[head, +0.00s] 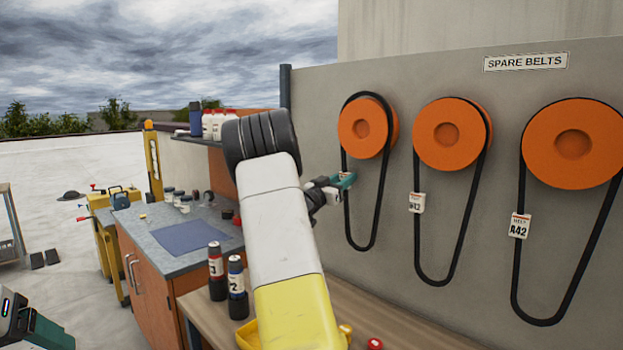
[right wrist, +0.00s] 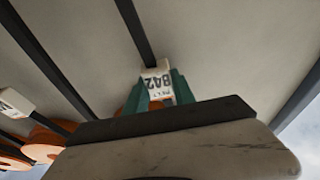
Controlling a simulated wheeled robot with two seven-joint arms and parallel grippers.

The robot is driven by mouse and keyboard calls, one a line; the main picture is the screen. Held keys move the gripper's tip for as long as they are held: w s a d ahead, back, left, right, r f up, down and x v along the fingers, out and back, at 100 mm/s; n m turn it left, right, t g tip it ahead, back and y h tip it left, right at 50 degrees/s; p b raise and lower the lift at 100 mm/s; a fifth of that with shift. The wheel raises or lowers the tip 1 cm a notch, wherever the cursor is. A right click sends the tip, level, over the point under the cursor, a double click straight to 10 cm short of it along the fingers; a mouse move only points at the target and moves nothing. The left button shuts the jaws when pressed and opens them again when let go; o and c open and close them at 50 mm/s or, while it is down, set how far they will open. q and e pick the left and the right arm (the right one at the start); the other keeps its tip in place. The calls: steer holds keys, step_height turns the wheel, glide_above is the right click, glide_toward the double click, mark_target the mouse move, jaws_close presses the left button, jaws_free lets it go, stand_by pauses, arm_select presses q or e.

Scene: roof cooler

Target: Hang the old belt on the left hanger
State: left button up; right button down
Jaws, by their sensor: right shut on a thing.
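A black belt (head: 381,205) is looped over the left orange hanger (head: 362,126) on the wall and hangs down in a long loop. My right gripper (head: 345,181) is at this belt's left strand, below the hanger. In the right wrist view its green fingers (right wrist: 166,92) are shut on the belt's white tag (right wrist: 157,80), whose print seems to read B42. My right forearm covers the middle of the head view. Part of my left gripper (head: 45,332) shows at the lower left corner; its fingertips cannot be made out.
A middle hanger (head: 446,134) and a right hanger (head: 572,144) each carry a tagged black belt. The SPARE BELTS sign (head: 525,62) is above. A wooden bench (head: 385,318) runs below, with two dark bottles (head: 236,288) and a yellow tray (head: 246,335). A cabinet (head: 158,290) stands behind.

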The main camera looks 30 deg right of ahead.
steer(key=shift+f, duration=0.85)
steer(key=c, duration=1)
jaws_free()
steer(key=shift+o, duration=0.2)
